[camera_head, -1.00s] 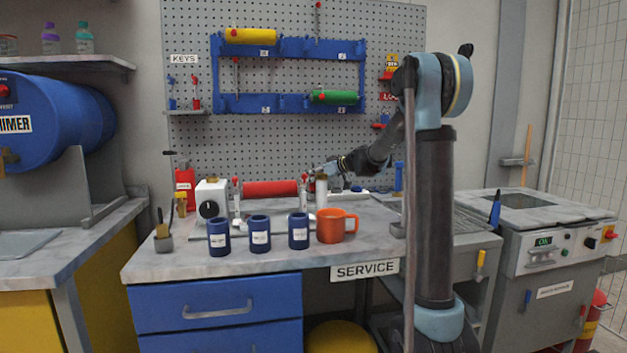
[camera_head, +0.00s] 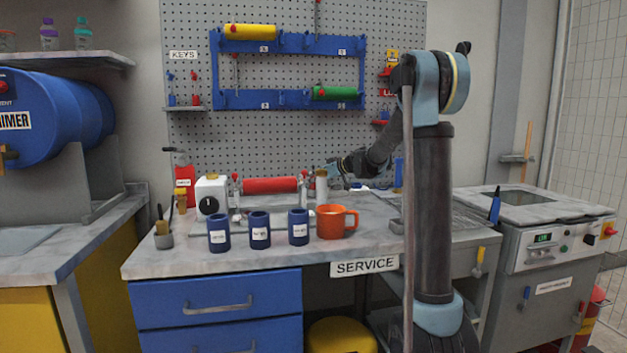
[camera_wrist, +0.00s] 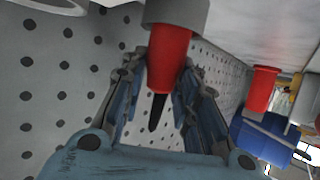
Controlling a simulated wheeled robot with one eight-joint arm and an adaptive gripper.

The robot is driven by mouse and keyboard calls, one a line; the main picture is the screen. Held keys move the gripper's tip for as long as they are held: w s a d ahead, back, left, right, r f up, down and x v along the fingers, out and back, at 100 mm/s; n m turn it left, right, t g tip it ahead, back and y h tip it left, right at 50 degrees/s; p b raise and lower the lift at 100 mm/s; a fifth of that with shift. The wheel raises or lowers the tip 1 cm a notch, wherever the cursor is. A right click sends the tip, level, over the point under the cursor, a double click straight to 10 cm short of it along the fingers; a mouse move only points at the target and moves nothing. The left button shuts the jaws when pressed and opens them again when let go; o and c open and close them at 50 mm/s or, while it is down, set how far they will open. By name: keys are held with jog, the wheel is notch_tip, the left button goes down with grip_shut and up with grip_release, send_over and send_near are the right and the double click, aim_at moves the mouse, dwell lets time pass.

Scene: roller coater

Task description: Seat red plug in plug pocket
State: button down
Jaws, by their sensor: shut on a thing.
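In the wrist view the red plug (camera_wrist: 168,60) is a red cylinder with a grey collar at its upper end in that picture. My gripper (camera_wrist: 165,82) has its two blue-and-grey fingers closed around it. In the head view my gripper (camera_head: 336,172) is small, above the back right of the bench, beside a pale cylinder with a tan top (camera_head: 321,184). The plug cannot be made out there. I cannot identify the plug pocket in either view.
On the bench a red roller (camera_head: 270,186) lies between posts. Several blue cups (camera_head: 260,230) and an orange mug (camera_head: 332,222) stand in front. A white box with a black dial (camera_head: 210,197) stands left. The pegboard (camera_head: 290,140) rises behind. Another red piece (camera_wrist: 260,88) appears in the wrist view.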

jog(key=shift+f, duration=0.6)
jog(key=c, duration=1.2)
grip_release()
jog(key=shift+o, duration=0.2)
notch_tip(320, 180, up, 10)
jog(key=shift+w+f, duration=0.1)
